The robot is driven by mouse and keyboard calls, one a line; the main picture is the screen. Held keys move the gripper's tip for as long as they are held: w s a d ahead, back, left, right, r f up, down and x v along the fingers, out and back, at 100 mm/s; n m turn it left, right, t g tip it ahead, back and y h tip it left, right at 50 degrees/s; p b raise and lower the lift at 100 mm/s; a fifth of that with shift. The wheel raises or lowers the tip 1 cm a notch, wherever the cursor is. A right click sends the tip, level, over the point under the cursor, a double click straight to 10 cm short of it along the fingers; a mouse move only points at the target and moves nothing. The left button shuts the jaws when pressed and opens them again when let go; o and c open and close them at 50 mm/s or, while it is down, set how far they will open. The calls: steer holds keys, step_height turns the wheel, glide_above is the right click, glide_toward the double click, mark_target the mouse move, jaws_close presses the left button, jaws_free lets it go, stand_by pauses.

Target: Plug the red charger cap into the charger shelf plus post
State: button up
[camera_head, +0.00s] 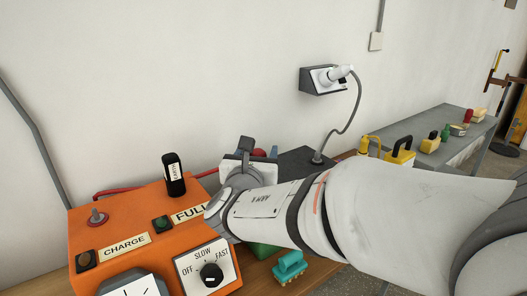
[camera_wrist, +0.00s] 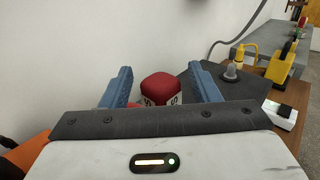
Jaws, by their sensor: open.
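The red charger cap (camera_wrist: 162,88) sits between the two blue fingers of my gripper (camera_wrist: 162,92) in the wrist view. It has a rounded red top and white marked sides, and gaps show between it and each finger. My gripper is open, with the cap's lower part hidden behind the gripper's dark edge. In the head view, a bit of the red cap (camera_head: 258,152) shows behind my wrist. A short reddish post on a grey washer (camera_head: 97,217) stands on the orange charger (camera_head: 75,232). I cannot tell whether this is the plus post.
A black labelled cap (camera_head: 174,175) stands on the charger, near a red cable (camera_head: 125,191). A dark box (camera_head: 298,160) has a grey cable fitting leading to the wall socket (camera_head: 322,80). A teal connector (camera_head: 290,266) lies on the wooden bench. Several objects stand on a grey table (camera_head: 450,142).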

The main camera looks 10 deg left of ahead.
steer(key=s, duration=0.7)
steer(key=shift+s+d, duration=0.25)
steer(key=shift+s, duration=0.15)
